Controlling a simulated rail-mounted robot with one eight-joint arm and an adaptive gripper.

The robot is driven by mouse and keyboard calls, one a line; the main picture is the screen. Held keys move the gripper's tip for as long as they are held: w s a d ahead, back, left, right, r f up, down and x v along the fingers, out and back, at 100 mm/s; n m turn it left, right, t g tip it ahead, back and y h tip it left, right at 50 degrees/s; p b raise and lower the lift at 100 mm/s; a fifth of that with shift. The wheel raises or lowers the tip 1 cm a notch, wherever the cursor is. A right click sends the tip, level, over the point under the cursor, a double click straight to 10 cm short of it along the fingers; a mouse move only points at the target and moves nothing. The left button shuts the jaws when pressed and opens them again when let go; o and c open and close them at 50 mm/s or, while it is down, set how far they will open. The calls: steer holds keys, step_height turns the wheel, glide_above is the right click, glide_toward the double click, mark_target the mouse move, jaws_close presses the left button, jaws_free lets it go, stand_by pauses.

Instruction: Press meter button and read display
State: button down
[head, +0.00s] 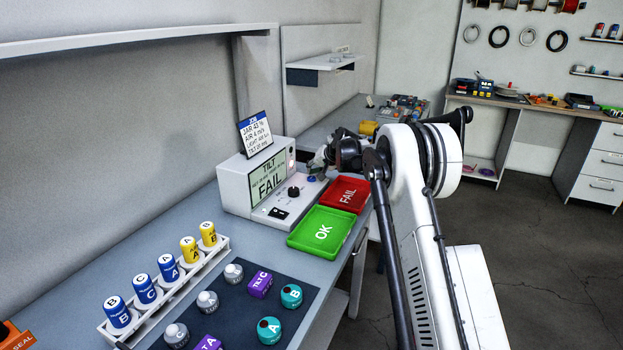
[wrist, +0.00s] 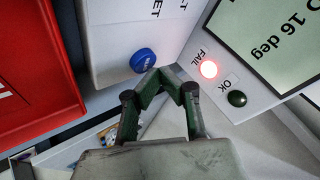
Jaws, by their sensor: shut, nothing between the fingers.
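The white meter (head: 236,172) stands on the bench by the wall. Its display (head: 268,180) reads TILT and FAIL in large letters; the small line between is unclear. In the wrist view part of the display (wrist: 268,38) shows "16 deg". The red FAIL lamp (wrist: 209,69) is lit and the green OK lamp (wrist: 237,98) is dark. A blue button (wrist: 143,61) sits on the meter's lower panel. My gripper (wrist: 160,79) is shut and empty, its tips close beside the button; I cannot tell if they touch. In the head view my gripper (head: 318,164) is at the meter's right side.
A green OK tray (head: 299,242) and a red FAIL tray (head: 329,204) lie right of the meter. A job card (head: 254,135) stands on top of it. A rack (head: 178,291) of labelled cylinders and a dark mat (head: 225,325) with several sensors are nearer.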

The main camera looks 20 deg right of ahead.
mark_target(312, 178)
steer(key=shift+r, duration=0.25)
steer(key=shift+r+p, duration=0.95)
steer(key=shift+r, duration=1.55)
